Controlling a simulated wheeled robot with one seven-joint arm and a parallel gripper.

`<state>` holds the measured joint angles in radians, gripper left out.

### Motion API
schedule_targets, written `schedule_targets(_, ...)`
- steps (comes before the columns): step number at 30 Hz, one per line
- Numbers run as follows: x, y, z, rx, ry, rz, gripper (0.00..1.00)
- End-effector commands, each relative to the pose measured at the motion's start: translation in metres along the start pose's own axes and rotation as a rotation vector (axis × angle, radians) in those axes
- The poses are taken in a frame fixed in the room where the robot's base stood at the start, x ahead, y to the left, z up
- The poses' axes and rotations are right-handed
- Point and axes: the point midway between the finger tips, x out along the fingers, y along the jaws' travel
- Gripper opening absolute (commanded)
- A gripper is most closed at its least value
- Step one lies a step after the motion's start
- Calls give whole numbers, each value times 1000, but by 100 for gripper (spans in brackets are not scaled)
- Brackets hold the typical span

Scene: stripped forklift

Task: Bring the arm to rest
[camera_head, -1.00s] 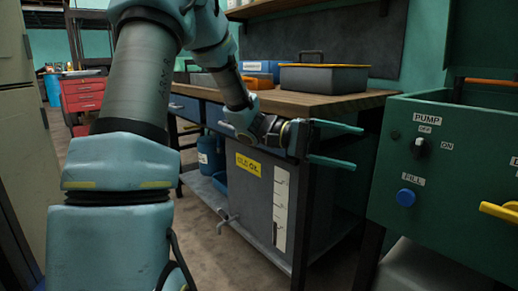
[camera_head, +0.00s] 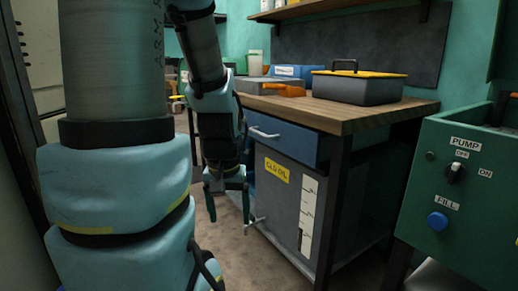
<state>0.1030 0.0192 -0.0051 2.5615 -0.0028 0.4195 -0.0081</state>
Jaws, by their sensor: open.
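My arm stands large at the left of the view, its forearm reaching down beside the workbench. My gripper (camera_head: 228,203) hangs at the end of it with its fingers pointing down. The two fingers are apart with nothing between them. It is in front of the left end of the bench, left of the grey tank with a yellow "OLD OIL" label (camera_head: 277,170), and appears clear of it.
The workbench (camera_head: 390,116) with a blue drawer (camera_head: 283,143) carries a grey toolbox (camera_head: 357,88). A green pump cabinet (camera_head: 463,205) stands at the right. A small tap (camera_head: 257,219) sticks out near my gripper. Floor shows below the gripper.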

Motion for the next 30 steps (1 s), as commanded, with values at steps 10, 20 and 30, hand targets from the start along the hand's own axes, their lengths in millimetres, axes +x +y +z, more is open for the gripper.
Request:
schedule_targets(10, -112, 1, -16, 2, -2, 1, 82)
schedule_targets(20, -212, 1, -30, 2, -2, 1, 82)
schedule_targets(30, -259, 1, -37, 2, -3, 1, 82)
